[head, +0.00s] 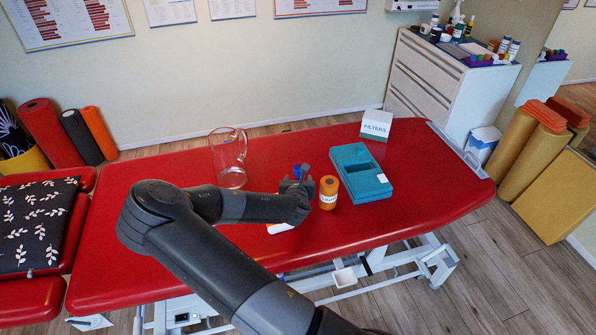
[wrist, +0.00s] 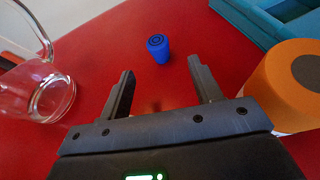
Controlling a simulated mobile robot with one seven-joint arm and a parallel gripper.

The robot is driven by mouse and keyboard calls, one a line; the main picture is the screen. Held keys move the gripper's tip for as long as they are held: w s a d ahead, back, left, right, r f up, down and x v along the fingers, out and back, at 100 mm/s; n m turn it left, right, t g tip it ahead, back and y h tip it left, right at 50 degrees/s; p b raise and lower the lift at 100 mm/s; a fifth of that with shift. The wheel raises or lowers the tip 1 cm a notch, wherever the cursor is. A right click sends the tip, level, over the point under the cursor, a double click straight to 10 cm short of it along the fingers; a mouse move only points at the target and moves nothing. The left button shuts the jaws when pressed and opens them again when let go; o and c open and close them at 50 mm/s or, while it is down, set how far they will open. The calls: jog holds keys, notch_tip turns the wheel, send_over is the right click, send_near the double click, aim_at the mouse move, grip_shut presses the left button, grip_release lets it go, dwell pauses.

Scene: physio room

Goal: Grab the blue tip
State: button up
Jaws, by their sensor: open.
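The blue tip (wrist: 158,48) is a small blue cylinder standing upright on the red treatment table (head: 120,240). In the wrist view it is just beyond my fingertips, midway between them and a little above centre. In the head view a bit of the blue tip (head: 297,171) shows behind my gripper. My gripper (wrist: 159,75) is open and empty, its two dark fingers apart on either side of the line to the tip. In the head view my gripper (head: 305,182) is low over the middle of the table.
An orange roll (head: 328,193) stands close on the right of my gripper. A teal box (head: 361,172) lies beyond it. A clear glass jug (head: 229,158) stands to the left. A white filters box (head: 376,125) is at the back right.

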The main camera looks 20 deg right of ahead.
aim_at(298, 170)
jog(key=x, duration=0.5)
jog(key=shift+s, duration=0.1)
jog(key=shift+a+x, duration=0.2)
jog(key=shift+x, duration=2.75)
jog(key=shift+r, duration=0.1)
jog(key=c, duration=1)
